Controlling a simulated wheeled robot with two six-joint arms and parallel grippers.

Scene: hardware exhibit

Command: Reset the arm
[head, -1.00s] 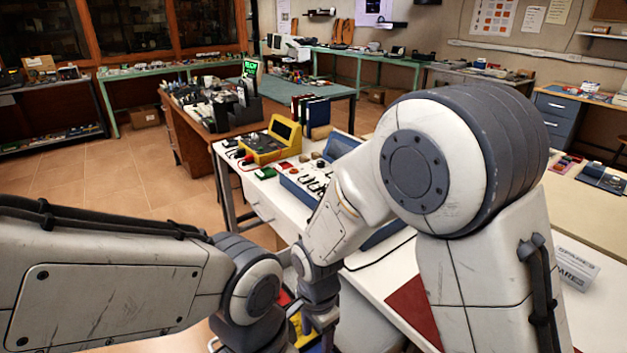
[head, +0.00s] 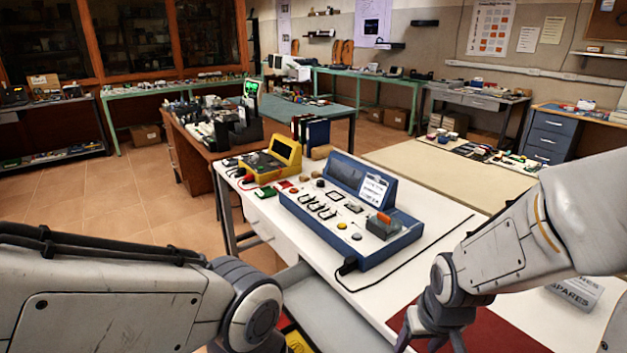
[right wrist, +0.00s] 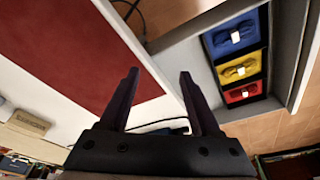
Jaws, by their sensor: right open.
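My right arm comes in from the right in the head view, and its gripper (head: 430,343) hangs low over the front of the white table, near the red mat. In the right wrist view the two dark fingers of the right gripper (right wrist: 159,76) are spread apart with nothing between them. My left arm shows at the lower left of the head view, and its gripper is out of the picture.
A blue control console (head: 352,210) and a yellow device (head: 270,160) stand on the white table (head: 420,260). A drawer is pulled out below, with blue (right wrist: 236,34), yellow (right wrist: 241,68) and red (right wrist: 243,93) compartments. A red mat (right wrist: 60,45) lies beside it.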

